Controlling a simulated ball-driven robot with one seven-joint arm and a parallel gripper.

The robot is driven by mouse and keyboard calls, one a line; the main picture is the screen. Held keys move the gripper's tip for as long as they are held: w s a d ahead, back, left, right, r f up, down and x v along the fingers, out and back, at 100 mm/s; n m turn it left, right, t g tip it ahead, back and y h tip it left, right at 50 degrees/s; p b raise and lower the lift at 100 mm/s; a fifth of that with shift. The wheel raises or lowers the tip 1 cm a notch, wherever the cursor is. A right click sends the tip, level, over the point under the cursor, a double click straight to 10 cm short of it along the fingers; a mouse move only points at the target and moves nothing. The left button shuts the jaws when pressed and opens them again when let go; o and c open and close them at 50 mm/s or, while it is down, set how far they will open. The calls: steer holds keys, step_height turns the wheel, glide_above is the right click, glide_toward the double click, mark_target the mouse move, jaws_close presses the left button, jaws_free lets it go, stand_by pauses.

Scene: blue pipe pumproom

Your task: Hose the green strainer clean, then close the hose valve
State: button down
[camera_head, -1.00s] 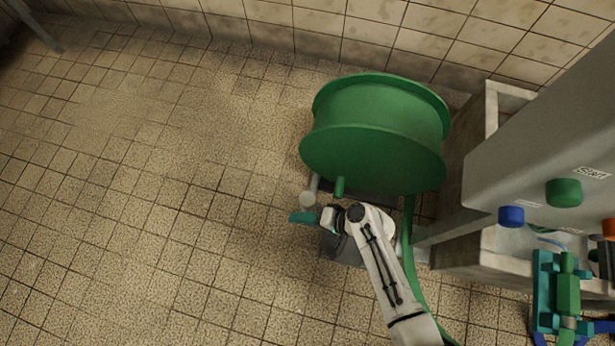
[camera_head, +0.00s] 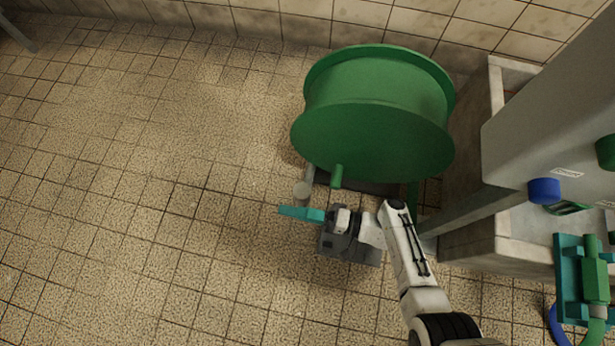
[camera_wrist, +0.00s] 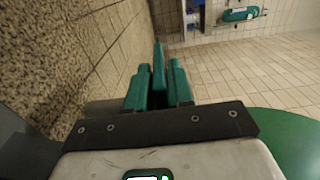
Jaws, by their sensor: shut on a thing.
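My gripper (camera_wrist: 158,72) is shut on a slim teal bar (camera_wrist: 159,55), which stands between its two teal fingers in the wrist view. In the head view, my gripper (camera_head: 318,215) is just below the big green hose reel (camera_head: 375,140). A teal strip (camera_head: 295,211) points left from it; bar and fingers are hard to tell apart there. I cannot tell for certain whether the bar is the hose valve's lever. A green cylinder in a teal frame (camera_head: 569,290) is at the right edge, possibly the strainer. No water spray shows.
A green stub (camera_head: 336,176) and a pale round end (camera_head: 302,190) stick out beneath the reel. A stone trough (camera_head: 470,240) and a grey panel with a blue knob (camera_head: 544,190) stand at the right. The tiled floor at the left is clear.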

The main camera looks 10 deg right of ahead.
steer(key=shift+a, duration=0.1)
stand_by(0.6)
steer(key=c, duration=1.2)
jaws_free()
steer(key=shift+o, duration=0.2)
steer(key=shift+p+v, duration=0.3)
steer(key=shift+v, duration=3.5)
steer(key=shift+f, duration=0.15)
